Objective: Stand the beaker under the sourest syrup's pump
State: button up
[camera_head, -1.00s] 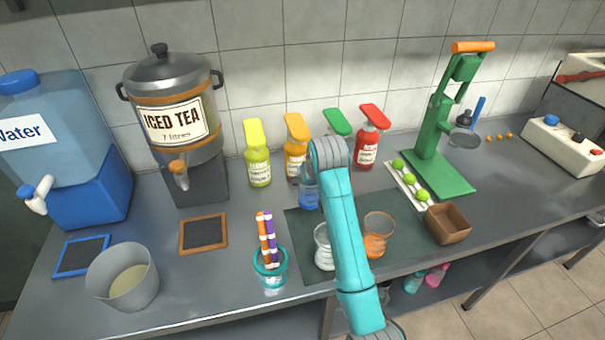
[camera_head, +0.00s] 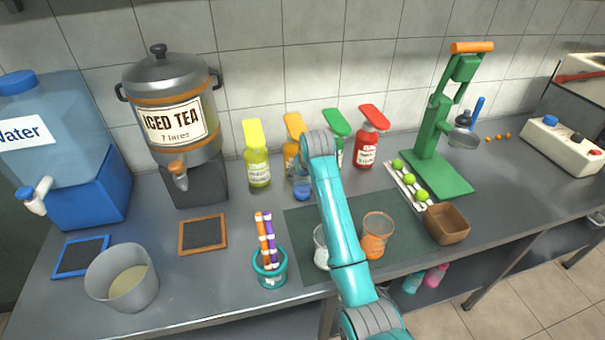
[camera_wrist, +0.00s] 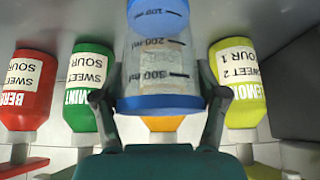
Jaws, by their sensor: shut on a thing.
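My gripper (camera_wrist: 160,104) is shut on the clear beaker (camera_wrist: 157,62), which has a blue rim and printed ml marks; the wrist view shows it upside down. In the head view the beaker (camera_head: 302,188) is before the orange pump bottle (camera_head: 292,142), and my arm hides the gripper. The beaker looks upright; I cannot tell whether it touches the counter. Yellow (camera_head: 257,155), green (camera_head: 337,128) and red (camera_head: 367,140) pump bottles stand alongside. The yellow lemon label reads sweet 2, sour 1 in the wrist view (camera_wrist: 238,85). Mint and berry numbers are unreadable; the beaker hides the orange label.
A dark mat (camera_head: 300,258) holds a glass with orange content (camera_head: 375,236) and a glass with pale content (camera_head: 321,250). A cup of striped sticks (camera_head: 270,270) stands left of them.

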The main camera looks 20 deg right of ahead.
jog(key=shift+w, duration=0.55)
jog(key=shift+f, duration=0.6)
jog(key=shift+f, duration=0.15)
jog(key=o, duration=1.3)
jog(key=v, duration=1.2)
